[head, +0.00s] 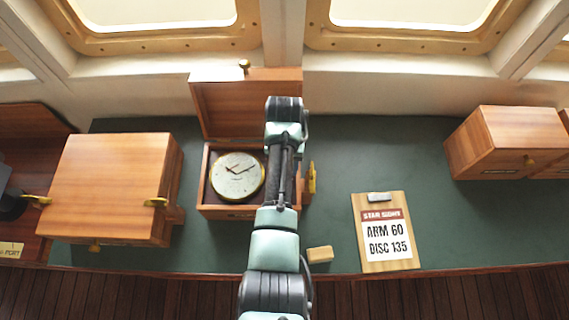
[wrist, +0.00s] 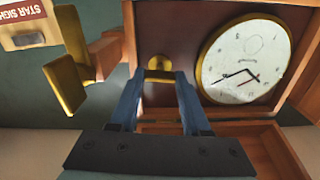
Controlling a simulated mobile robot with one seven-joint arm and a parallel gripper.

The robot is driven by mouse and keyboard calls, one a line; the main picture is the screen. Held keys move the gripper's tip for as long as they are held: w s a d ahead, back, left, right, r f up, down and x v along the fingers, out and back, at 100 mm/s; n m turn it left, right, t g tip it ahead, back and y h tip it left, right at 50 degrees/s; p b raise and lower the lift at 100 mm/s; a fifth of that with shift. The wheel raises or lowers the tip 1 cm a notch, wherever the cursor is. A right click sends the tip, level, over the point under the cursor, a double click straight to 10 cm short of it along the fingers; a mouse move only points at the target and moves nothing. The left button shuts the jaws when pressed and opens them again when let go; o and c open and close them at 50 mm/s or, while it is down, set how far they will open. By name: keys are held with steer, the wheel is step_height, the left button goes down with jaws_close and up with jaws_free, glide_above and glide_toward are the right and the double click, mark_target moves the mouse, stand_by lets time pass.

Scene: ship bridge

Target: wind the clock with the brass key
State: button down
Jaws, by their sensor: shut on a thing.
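The clock (head: 238,177) lies face up in an open wooden box (head: 205,206), its lid (head: 225,105) standing up behind. In the wrist view the white, brass-rimmed dial (wrist: 245,60) is right of my gripper (wrist: 160,82). My gripper is shut on a small brass piece (wrist: 160,67) inside the box, beside the dial and apart from it. It looks like the brass key, but only its rounded top shows. Whether it is seated in something is not clear. In the head view my arm hides the gripper and the box's right part.
A brass fitting (head: 311,178) projects from the box's right side; it looms close to my fingers in the wrist view (wrist: 68,85). Closed wooden boxes stand left (head: 110,185) and right (head: 505,140). A clipboard (head: 388,262) and a small wooden block (head: 320,254) lie on the green top.

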steer(key=shift+w+r+n, duration=0.1)
steer(key=shift+n, duration=0.2)
steer(key=shift+c, duration=1.8)
jaws_free()
step_height(320, 180, up, 13)
